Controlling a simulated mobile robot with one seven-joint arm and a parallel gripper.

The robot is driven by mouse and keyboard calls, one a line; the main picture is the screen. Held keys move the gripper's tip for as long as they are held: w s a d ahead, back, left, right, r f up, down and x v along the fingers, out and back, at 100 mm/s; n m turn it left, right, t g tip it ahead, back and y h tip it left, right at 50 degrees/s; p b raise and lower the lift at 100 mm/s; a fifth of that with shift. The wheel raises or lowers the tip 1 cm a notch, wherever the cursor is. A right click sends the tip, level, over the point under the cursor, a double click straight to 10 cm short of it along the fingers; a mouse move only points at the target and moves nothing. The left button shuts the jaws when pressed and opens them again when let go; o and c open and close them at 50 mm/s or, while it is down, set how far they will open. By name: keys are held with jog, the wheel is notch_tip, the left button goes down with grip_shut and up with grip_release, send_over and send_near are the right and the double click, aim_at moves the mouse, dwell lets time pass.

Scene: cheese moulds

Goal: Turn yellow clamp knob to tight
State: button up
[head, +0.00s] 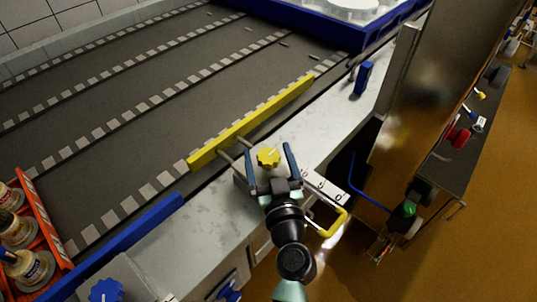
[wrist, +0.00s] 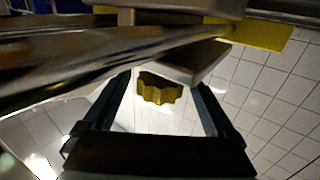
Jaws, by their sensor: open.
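The yellow clamp knob (head: 268,157) is a scalloped disc with a pale pointer line on its top. It sits on a grey clamp block at the conveyor's near edge. Two rods run from the block to a long yellow rail (head: 250,122). My gripper (head: 269,150) is open, with one finger on each side of the knob. In the wrist view the knob (wrist: 160,88) shows between the fingers, with a gap on both sides, so it is not gripped. The tight marking cannot be made out.
A white marked plate (head: 325,187) and a yellow bent handle (head: 335,224) are right of my gripper. A blue rail (head: 115,247) and blue knob (head: 106,290) lie at lower left. An orange crate (head: 58,238) holds jars. A blue tray (head: 345,36) stands at the back.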

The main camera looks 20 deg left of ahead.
jog(key=c, duration=1.4)
